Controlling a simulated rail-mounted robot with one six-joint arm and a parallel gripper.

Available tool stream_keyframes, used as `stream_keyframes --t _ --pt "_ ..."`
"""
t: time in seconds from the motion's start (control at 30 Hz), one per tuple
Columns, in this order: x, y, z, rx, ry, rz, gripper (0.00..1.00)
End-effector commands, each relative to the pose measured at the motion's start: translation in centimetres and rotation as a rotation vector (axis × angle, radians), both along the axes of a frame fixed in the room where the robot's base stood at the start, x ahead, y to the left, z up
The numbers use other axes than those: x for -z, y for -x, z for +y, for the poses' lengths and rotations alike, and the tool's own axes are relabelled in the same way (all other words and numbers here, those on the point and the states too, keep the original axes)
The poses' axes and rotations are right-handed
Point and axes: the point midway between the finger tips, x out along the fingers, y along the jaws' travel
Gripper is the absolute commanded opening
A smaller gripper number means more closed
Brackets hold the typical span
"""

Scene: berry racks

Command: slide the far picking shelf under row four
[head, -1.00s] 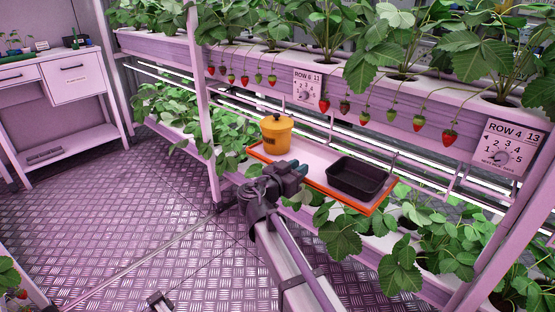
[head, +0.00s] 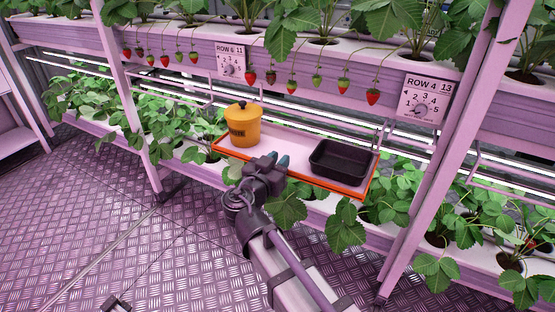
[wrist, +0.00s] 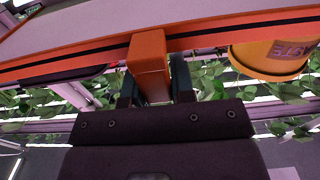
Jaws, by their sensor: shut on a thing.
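The picking shelf (head: 290,146) is a pale board with an orange rim, hanging in front of the rack below the upper row. It lies between the row 6 sign (head: 231,62) and the row 4 sign (head: 427,98), with its right end just left of below the row 4 sign. My gripper (head: 282,162) is at the middle of its front edge. In the wrist view my gripper (wrist: 155,88) is shut on an orange tab (wrist: 148,58) under the rim.
A yellow lidded pot (head: 242,125) stands on the shelf's left part, and a black tray (head: 344,160) on its right. A pink rack post (head: 440,150) stands right of the shelf. Strawberry leaves (head: 345,225) hang close below; red berries hang above.

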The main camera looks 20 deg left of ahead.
Motion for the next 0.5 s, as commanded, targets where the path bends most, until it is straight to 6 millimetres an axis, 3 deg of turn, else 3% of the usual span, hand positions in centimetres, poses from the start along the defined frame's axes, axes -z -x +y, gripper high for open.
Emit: stream_keyframes --t 0.17,0.2,0.43,0.5 --pt "0.03 0.0 -0.01 0.0 0.0 0.001 0.0" --pt "0.03 0.0 0.0 0.0 0.0 0.001 0.25" --pt "0.01 -0.02 0.01 0.0 0.0 0.0 0.47" --pt "0.01 -0.02 0.01 0.0 0.0 0.0 0.49"
